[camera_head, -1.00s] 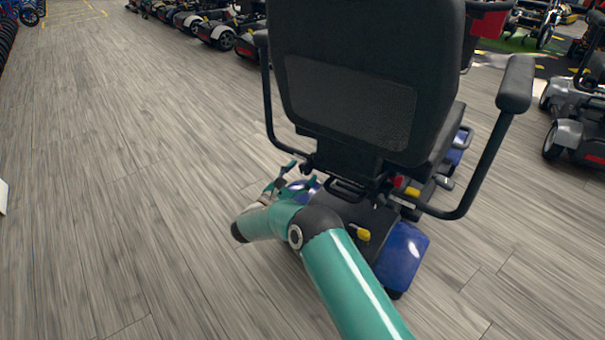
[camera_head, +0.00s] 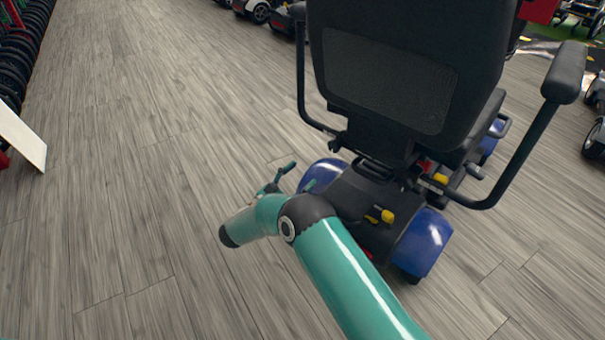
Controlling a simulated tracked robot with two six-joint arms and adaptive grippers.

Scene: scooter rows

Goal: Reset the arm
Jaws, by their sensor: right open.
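My right arm comes in from the bottom right as a teal tube and bends at a dark joint. My right gripper (camera_head: 292,177) lies beyond the bend, partly hidden by the arm, with its fingers apart and nothing seen between them. It is beside the rear of a mobility scooter (camera_head: 422,243), which has a black seat and blue fenders. I cannot tell whether the gripper or arm touches the scooter. My left gripper is not in view.
The scooter's black armrests (camera_head: 566,72) stick out on both sides. More scooters (camera_head: 258,9) stand at the top. A white panel (camera_head: 22,138) and a row of dark wheels (camera_head: 18,50) are at the left. The wooden floor (camera_head: 130,160) is clear at left and centre.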

